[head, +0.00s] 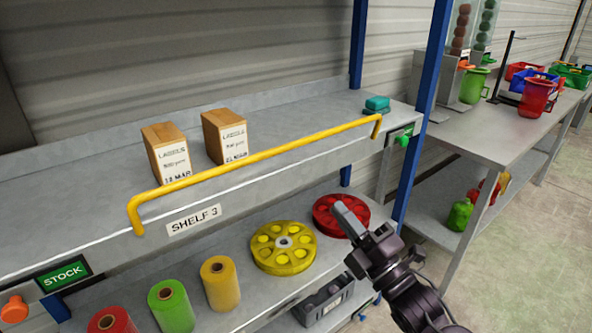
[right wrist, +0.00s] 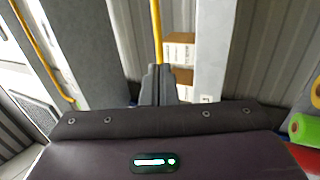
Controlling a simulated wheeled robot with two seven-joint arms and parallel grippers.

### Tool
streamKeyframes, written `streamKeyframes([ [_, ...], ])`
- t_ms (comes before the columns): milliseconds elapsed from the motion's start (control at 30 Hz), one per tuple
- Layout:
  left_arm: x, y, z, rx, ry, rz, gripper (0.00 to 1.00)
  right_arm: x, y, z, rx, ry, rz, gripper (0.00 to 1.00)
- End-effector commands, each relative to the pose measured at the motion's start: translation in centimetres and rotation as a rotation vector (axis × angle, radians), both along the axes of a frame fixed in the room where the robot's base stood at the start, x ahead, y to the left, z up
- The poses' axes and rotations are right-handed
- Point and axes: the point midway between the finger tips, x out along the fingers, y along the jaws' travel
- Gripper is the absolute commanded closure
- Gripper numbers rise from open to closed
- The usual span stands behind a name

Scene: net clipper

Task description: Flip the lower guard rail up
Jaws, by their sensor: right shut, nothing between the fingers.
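A yellow guard rail (head: 255,158) runs along the front edge of the shelf marked SHELF 3 (head: 195,220). Its bent ends meet the shelf edge, and its long bar shows above that edge in the head view. I cannot tell how far it tilts. My right gripper (head: 342,212) is below and right of the rail's middle, apart from it, shut and empty. In the right wrist view my shut fingers (right wrist: 157,80) point toward a yellow bar (right wrist: 157,30); another yellow bar (right wrist: 40,48) runs at the left. I cannot tell which is the lower rail. My left gripper is out of view.
Two label boxes (head: 166,152) (head: 225,135) and a teal item (head: 377,105) sit on the shelf. Below are a yellow reel (head: 265,257), a red reel (head: 325,222) and colored rolls (head: 171,307). A blue post (head: 425,75) stands at the right. The floor (head: 500,270) is clear.

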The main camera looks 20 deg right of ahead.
Motion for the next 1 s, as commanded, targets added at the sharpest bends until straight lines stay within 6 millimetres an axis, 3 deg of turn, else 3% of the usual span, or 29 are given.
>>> streamKeyframes([
  [233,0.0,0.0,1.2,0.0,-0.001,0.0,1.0,2.1,0.9,1.9,-0.004,-0.013,0.002,1.0],
  [700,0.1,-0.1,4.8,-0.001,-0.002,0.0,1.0,10.1,3.8,5.5,-0.002,-0.008,0.0,1.0],
  [1000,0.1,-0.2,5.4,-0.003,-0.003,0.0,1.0,11.9,4.4,5.8,-0.005,-0.006,0.0,1.0],
])
